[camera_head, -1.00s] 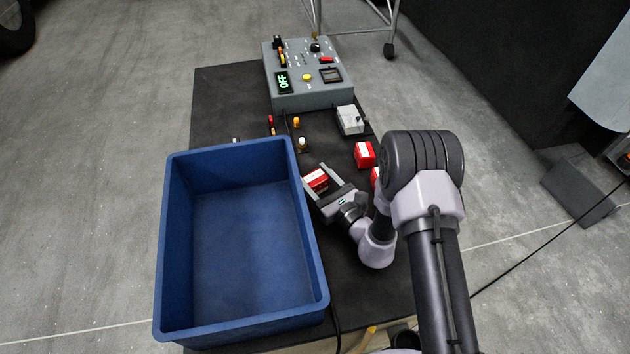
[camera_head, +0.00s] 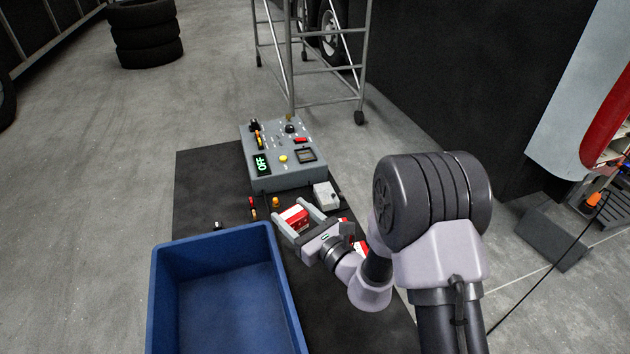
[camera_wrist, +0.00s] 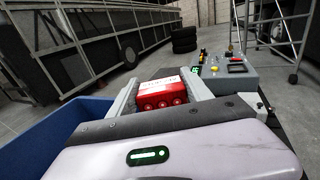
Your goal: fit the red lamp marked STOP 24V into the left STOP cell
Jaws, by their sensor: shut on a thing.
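My gripper (camera_head: 304,220) is shut on a red lamp (camera_head: 295,215) with a white label, held above the black mat. In the wrist view the red lamp (camera_wrist: 162,93) sits between the two fingers, its round contacts facing me. The label is too small to read. More red lamps with white labels (camera_head: 359,247) lie behind my gripper and arm, partly hidden. The left STOP cell cannot be made out in these frames.
A grey control box (camera_head: 288,160) showing OFF stands at the far end of the mat (camera_head: 205,190). A white block (camera_head: 325,194) and small coloured bulbs (camera_head: 276,202) are near it. A blue crate (camera_head: 165,290) stands left of my gripper. A wheeled scaffold (camera_head: 360,90) is behind.

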